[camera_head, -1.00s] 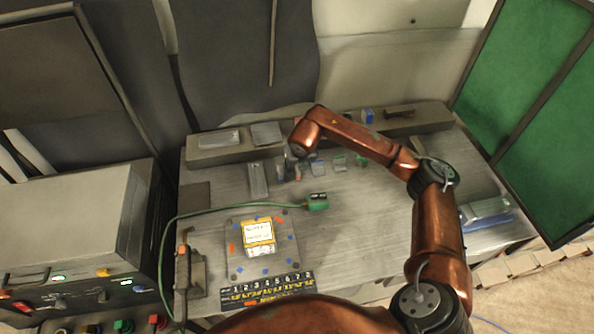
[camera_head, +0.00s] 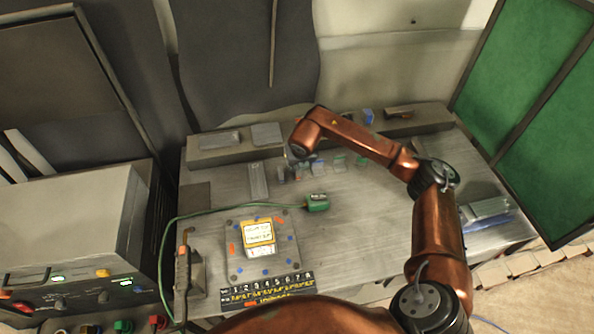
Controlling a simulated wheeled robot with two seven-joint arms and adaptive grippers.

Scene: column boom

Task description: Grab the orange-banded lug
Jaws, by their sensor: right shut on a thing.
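My right arm comes in from the right and its copper wrist hangs over the back of the grey workbench (camera_head: 370,220). My right gripper (camera_head: 294,168) points down at the left end of a row of small lugs, small and partly hidden by the wrist. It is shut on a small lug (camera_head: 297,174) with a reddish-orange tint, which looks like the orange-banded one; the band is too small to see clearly. Other lugs stand to its right, one with blue (camera_head: 318,168) and two with green (camera_head: 340,163). My left gripper is not in view.
A green connector (camera_head: 317,203) on a green cable lies in front of the lugs. A plate (camera_head: 236,268) with a yellow-and-white labelled block (camera_head: 258,235) sits front left, behind a numbered strip (camera_head: 268,288). A raised grey ledge (camera_head: 220,155) runs along the back. The bench's middle right is clear.

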